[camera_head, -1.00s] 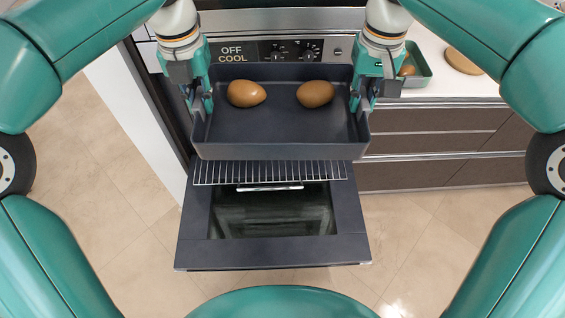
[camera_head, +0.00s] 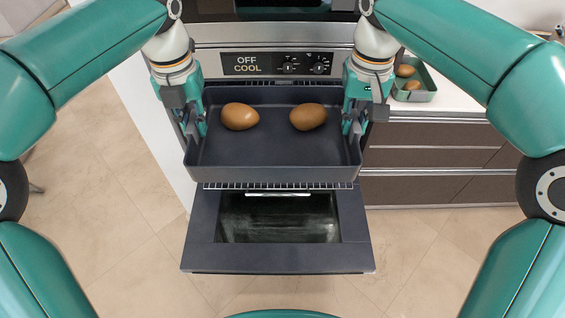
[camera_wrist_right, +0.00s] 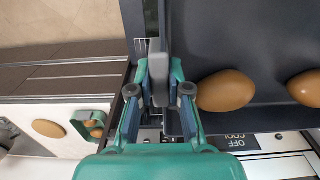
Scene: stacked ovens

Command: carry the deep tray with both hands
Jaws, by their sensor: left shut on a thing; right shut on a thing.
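The deep tray (camera_head: 272,165) is dark grey and holds two brown eggs, a left egg (camera_head: 240,116) and a right egg (camera_head: 308,117). It is in front of the oven, above the open door. Whether the tray touches the rack beneath cannot be told.
The oven door (camera_head: 278,258) hangs open below, with a wire rack (camera_head: 278,185) above it. The control panel (camera_head: 275,64) reads OFF and COOL. A small green tray (camera_head: 418,95) with brown eggs stands on the white counter at right, above brown drawers (camera_head: 440,160).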

